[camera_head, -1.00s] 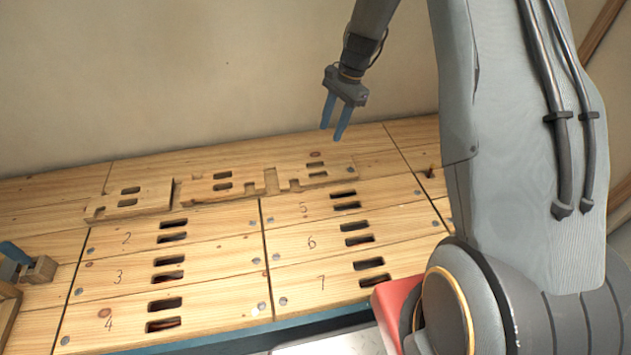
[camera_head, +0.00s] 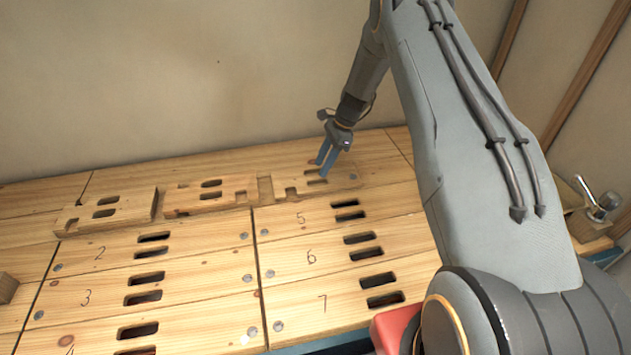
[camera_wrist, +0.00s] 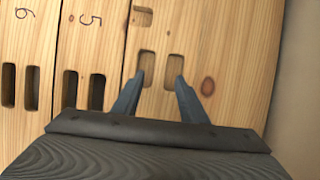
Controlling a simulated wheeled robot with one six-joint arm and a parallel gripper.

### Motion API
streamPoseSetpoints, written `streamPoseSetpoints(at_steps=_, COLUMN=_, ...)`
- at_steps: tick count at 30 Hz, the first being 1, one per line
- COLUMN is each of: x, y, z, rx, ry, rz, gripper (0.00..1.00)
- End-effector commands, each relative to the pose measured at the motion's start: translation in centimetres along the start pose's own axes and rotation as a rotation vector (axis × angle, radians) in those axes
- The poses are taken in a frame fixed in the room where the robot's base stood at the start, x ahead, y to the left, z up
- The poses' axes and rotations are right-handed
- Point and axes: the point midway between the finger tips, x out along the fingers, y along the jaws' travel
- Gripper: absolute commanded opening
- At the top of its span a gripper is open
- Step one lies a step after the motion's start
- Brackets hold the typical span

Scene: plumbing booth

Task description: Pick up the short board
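Three loose wooden boards with slots and notched edges lie in the back row of the bench: a left one (camera_head: 130,212), a middle one (camera_head: 236,190) and a right one (camera_head: 343,180). I cannot tell for sure which is called short. My gripper (camera_head: 321,168) is open, its blue fingers pointing down at the right board's slots. In the wrist view the fingertips (camera_wrist: 160,80) are apart, one on each side of the pair of slots in that board (camera_wrist: 195,30). Nothing is between them but the strip around the slots. Contact with the wood cannot be told.
The bench top (camera_head: 200,270) has numbered panels with paired slots and round metal fasteners. A plain wall (camera_head: 150,90) stands close behind the boards. A metal fitting with a handle (camera_head: 600,205) is at the far right. My arm covers the bench's right side.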

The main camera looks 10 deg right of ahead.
Motion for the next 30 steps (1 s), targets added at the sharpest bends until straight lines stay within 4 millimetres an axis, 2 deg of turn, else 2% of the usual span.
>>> streamPoseSetpoints(at_steps=9, x=4.4, y=0.1, z=0.0, rx=0.0, ry=0.0, rz=0.002, gripper=0.39)
streamPoseSetpoints(at_steps=17, x=4.5, y=0.1, z=0.1, rx=-0.001, ry=0.0, rz=0.001, gripper=0.39)
streamPoseSetpoints(at_steps=24, x=4.5, y=0.1, z=0.1, rx=-0.001, ry=0.0, rz=0.001, gripper=0.0)
streamPoseSetpoints(at_steps=30, x=4.5, y=0.0, z=0.1, rx=-0.001, ry=0.0, rz=0.0, gripper=0.0)
